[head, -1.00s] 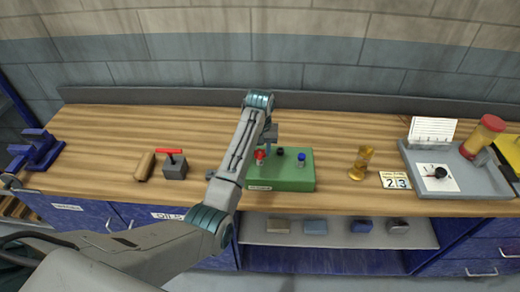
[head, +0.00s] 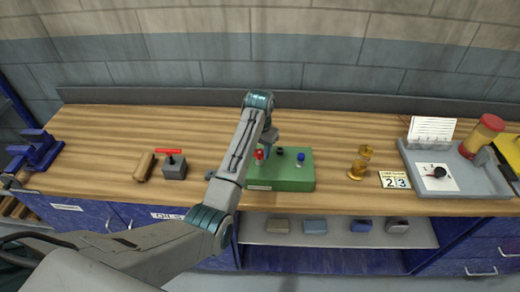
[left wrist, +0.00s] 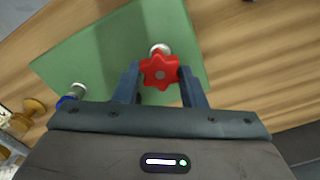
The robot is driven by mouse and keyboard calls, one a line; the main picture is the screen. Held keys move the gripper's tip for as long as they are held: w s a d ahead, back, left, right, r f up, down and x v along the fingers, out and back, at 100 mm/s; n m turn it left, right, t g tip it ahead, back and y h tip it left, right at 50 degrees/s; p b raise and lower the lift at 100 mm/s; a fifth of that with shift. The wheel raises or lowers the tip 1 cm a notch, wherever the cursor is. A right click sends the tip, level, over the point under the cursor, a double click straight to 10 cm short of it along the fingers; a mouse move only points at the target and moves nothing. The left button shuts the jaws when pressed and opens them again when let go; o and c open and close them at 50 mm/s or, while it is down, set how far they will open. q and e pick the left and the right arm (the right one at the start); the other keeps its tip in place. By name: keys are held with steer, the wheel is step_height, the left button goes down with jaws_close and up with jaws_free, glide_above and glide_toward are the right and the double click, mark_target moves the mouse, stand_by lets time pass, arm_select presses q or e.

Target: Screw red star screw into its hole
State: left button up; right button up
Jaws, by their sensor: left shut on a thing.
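The red star screw (left wrist: 159,71) is between the two fingers of my left gripper (left wrist: 160,84), which is shut on it. A pale metal collar (left wrist: 160,48) shows just beyond the red head; how deep the screw sits is hidden. In the head view the red screw (head: 259,154) stands at the left part of the green block (head: 286,182), beside my left gripper (head: 267,148). The blue screw (left wrist: 66,101) shows by a metal collar in the left wrist view. My right gripper is not in view.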

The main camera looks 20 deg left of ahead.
arm_select(q)
steer(key=o, duration=0.8)
steer(key=shift+a, duration=0.1)
steer(key=shift+c, duration=0.2)
steer(key=o, duration=0.3)
steer(key=shift+w+f, duration=0.1)
steer(key=shift+w, duration=0.05)
